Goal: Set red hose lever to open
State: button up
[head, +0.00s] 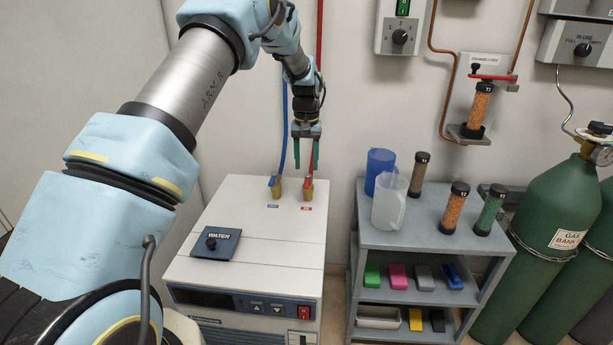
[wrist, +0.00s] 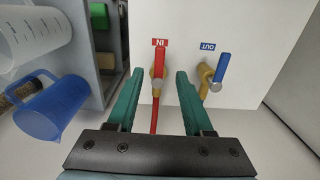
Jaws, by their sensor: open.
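The red hose lever (head: 307,182) sits on a brass valve at the back of the white chiller top (head: 255,222), by a red label. In the wrist view the red lever (wrist: 160,60) shows between my fingertips, above the red hose (wrist: 154,116), near the "IN" label (wrist: 160,42). My gripper (head: 305,166) points down just above the valve. In the wrist view my gripper (wrist: 160,74) has its green fingers apart, one on each side of the lever; I cannot tell whether either touches it. My fingers hide none of the lever there.
A blue lever (head: 274,181) on a second brass valve stands close to the left, with a blue hose (head: 283,130). A grey shelf cart (head: 430,240) with jugs and sample tubes stands to the right. A "WATER" panel (head: 216,244) lies at the chiller's front left.

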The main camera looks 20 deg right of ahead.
aim_at(306, 183)
jog(key=shift+r, duration=2.65)
jog(key=s+a+r+n+p, duration=0.1)
jog(key=s+a+r, duration=0.2)
jog(key=a, duration=0.9)
jog(key=s+a+r+n+p, duration=0.15)
jog(key=a+r, duration=0.25)
jog(key=a, duration=0.7)
jog(key=s+a+n+t, duration=0.1)
jog(key=s+a+n, duration=0.1)
jog(key=s+a, duration=1.2)
jog(key=s, duration=0.2)
jog(key=shift+s+a+t+p, duration=0.3)
jog(key=shift+s+a+p, duration=0.05)
jog(key=shift+p, duration=0.05)
